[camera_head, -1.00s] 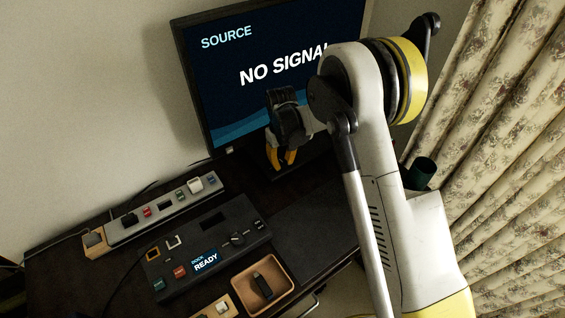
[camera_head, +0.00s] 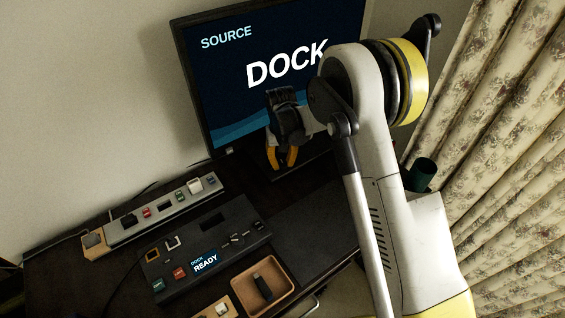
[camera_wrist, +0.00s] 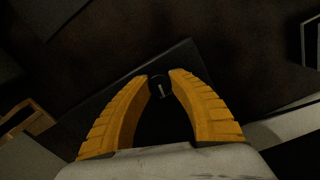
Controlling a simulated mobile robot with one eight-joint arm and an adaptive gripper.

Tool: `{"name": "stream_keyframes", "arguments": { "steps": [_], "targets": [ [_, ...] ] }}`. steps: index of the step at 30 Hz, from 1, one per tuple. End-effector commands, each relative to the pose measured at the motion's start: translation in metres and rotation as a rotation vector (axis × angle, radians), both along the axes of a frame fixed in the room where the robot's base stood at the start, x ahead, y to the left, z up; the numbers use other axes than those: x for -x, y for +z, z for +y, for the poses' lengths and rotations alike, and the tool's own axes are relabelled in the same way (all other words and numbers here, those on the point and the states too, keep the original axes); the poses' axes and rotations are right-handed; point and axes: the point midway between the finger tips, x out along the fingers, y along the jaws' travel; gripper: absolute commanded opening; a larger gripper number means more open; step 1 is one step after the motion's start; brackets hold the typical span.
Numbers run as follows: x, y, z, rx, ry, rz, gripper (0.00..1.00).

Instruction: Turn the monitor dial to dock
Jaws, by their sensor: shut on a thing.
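The monitor (camera_head: 228,85) stands at the back of the desk in the head view. In the wrist view the dial (camera_wrist: 160,89) is a small dark round knob with a pale pointer mark. It sits between the tips of the two yellow fingers of my gripper (camera_wrist: 164,75), which are shut on it. In the head view the dial is hidden by my gripper.
A dark dock box (camera_head: 180,262) reading DOCK READY lies on the desk at left, with a power strip (camera_head: 160,216) behind it. A wooden tray (camera_head: 286,284) holds a black item. A dark green cup (camera_head: 422,172) and floral curtains (camera_head: 510,150) are at right.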

Motion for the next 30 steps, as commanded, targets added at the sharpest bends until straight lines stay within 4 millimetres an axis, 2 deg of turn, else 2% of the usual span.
{"name": "stream_keyframes", "arguments": {
  "steps": [2,3,5,13,17,20,30],
  "targets": [
    [0.000,0.000,0.000,-0.001,0.000,0.001,0.00],
    [0.000,0.000,0.000,-0.001,0.000,0.001,0.34],
    [0.000,0.000,0.000,0.000,0.000,0.000,0.50],
    [0.000,0.000,0.000,0.000,0.001,0.000,0.50],
    [0.000,0.008,0.000,0.000,0.001,0.000,0.50],
    [0.000,0.024,0.001,0.000,0.001,0.000,0.50],
    [0.001,0.097,0.002,0.000,0.000,0.000,0.50]
  ]
}}
